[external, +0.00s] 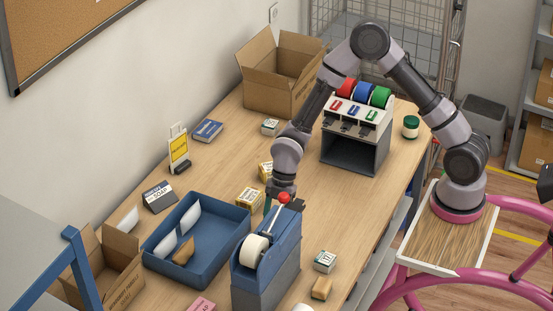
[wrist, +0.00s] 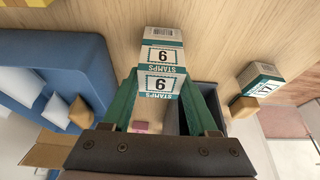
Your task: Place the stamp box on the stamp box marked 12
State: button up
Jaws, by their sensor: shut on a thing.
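My gripper (external: 283,204) is low over the counter, behind the blue tape dispenser in the external view. In the wrist view its two green fingers (wrist: 163,78) are shut on a white and teal stamp box (wrist: 160,85), with a numeral that reads as 9 or 6. A similar printed surface shows just beyond; I cannot tell whether it is the same box. The dispenser hides the held box in the external view. Another stamp box (external: 324,262) stands right of the dispenser, apart from my gripper; it also shows in the wrist view (wrist: 262,82), its number not clearly legible, possibly 12.
The tape dispenser (external: 267,262) is tall and close to my gripper. A brown block (external: 321,288) lies in front of the right stamp box.

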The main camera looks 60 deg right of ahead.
jog(key=shift+f, duration=0.1)
jog(key=o, duration=1.4)
jog(key=s+d+r+m+t+h, duration=0.1)
jog(key=s+d+r+m, duration=0.3)
jog(key=r, duration=0.5)
jog(key=s+d+r+m+t+h, duration=0.1)
jog(key=s+d+r+m, duration=0.15)
jog(key=d+r, duration=0.5)
jog(key=s+d+r+m+t+h, duration=0.1)
jog(key=s+d+r+m, duration=0.15)
jog(key=r, duration=0.85)
jog(key=s+d+r+m+t, duration=0.1)
jog(key=s+d+r+m, duration=0.1)
jog(key=s+r+m, duration=0.1)
jog(key=s+d+r+m+t, duration=0.1)
jog(key=s+d+r+m, duration=0.2)
jog(key=s+m, duration=0.2)
jog(key=s+d+r+m+t, duration=0.2)
jog(key=s+r+m, duration=0.1)
jog(key=s+m, duration=0.2)
jog(key=shift+s+d+r+y, duration=0.15)
jog(key=shift+s+d, duration=0.05)
jog(key=shift+s, duration=0.35)
jog(key=shift+s+d+r+y, duration=0.1)
jog(key=shift+s+d+y, duration=0.1)
jog(key=shift+s, duration=0.35)
